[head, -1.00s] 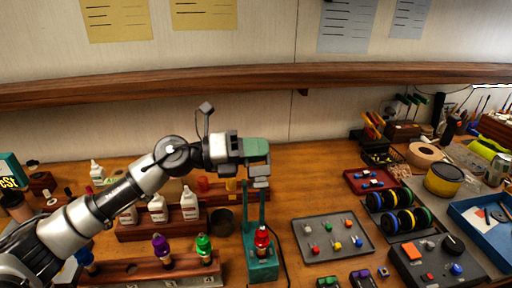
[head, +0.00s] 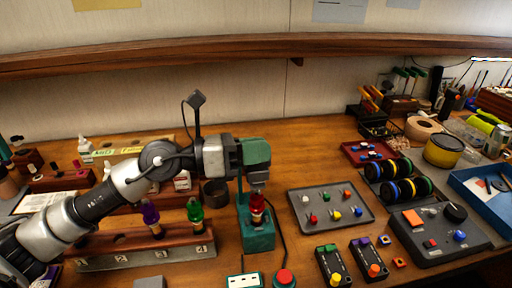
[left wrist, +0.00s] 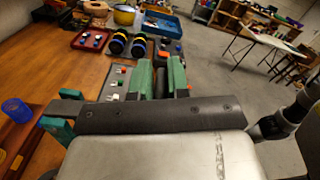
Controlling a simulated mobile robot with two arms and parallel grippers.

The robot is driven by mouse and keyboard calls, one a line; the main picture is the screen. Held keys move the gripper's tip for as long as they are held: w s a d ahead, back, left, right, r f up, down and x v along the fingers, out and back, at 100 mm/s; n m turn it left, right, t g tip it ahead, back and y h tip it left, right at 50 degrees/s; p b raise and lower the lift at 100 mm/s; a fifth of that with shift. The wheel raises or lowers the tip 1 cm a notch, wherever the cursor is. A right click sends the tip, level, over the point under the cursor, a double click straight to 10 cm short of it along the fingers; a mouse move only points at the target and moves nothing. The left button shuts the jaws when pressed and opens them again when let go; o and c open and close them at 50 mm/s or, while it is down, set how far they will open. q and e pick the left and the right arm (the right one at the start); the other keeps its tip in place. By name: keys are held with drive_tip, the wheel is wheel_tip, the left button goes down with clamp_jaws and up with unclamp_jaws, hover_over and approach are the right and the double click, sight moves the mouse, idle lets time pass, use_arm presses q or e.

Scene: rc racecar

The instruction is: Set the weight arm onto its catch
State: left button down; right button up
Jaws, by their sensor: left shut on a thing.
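A green stand (head: 258,238) sits on the bench with a thin green upright at its left side. A red-topped bottle (head: 257,207) stands upright on its base. My left gripper (head: 258,172) is directly above the bottle, at the top of the stand, and is shut on what appears to be the weight arm. A green block (head: 257,151) shows at the gripper's end. Green parts (left wrist: 178,76) also show beyond the dark crossbar in the left wrist view. The gripped spot and the catch cannot be made out. My right gripper is not in view.
A numbered wooden rack (head: 150,252) with purple and green bottles stands left of the stand. A grey tray of small coloured parts (head: 300,205) lies to the right. A red button (head: 284,278) and small black boxes (head: 330,265) are in front. A dark cup (head: 215,192) is behind.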

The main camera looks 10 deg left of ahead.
use_arm(q)
drive_tip(key=shift+s+d+f, duration=0.1)
drive_tip(key=shift+f, duration=0.1)
drive_tip(key=c, duration=1.2)
unclamp_jaws()
drive_tip(key=shift+o, duration=0.2)
drive_tip(key=shift+s+r, duration=0.1)
drive_tip(key=shift+r, duration=0.15)
wheel_tip(320, 180, up, 4)
drive_tip(key=s+d+r, duration=0.4)
drive_tip(key=d+r, duration=0.2)
drive_tip(key=d, duration=0.4)
drive_tip(key=shift+s+d+r, duration=0.3)
drive_tip(key=shift+s+r, duration=0.05)
